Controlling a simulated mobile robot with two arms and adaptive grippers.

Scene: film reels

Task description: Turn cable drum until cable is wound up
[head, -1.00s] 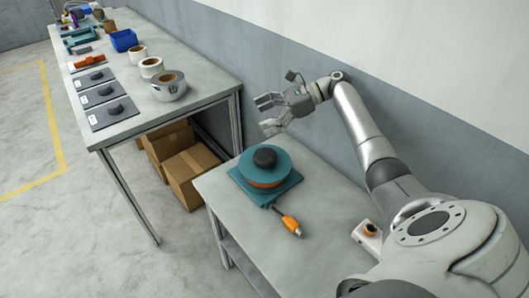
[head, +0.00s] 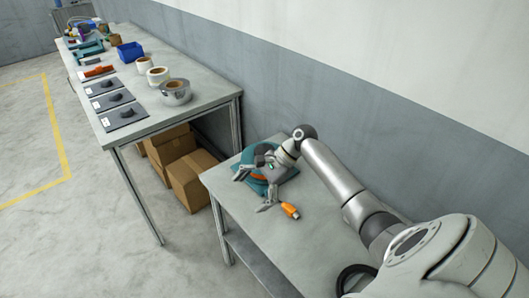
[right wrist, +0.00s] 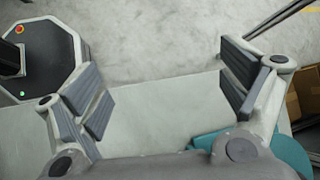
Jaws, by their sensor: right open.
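The teal cable drum (head: 286,174) sits on the near grey table, largely hidden behind my right gripper and wrist in the head view. A teal edge of it shows at the lower right of the right wrist view (right wrist: 296,152). An orange plug (head: 290,210) lies on the table just in front of the drum. My right gripper (head: 251,191) is open, its fingers spread in front of the drum on its left side. In the right wrist view, the space between the fingers (right wrist: 165,90) is empty. I cannot tell whether it touches the drum. My left gripper is not in view.
The near table (head: 300,245) is clear in front of the plug. A longer table (head: 205,95) at the left holds tape rolls (head: 175,93), dark plates with knobs (head: 125,115) and a blue bin (head: 130,52). Cardboard boxes (head: 190,180) stand beneath it. A grey wall runs behind.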

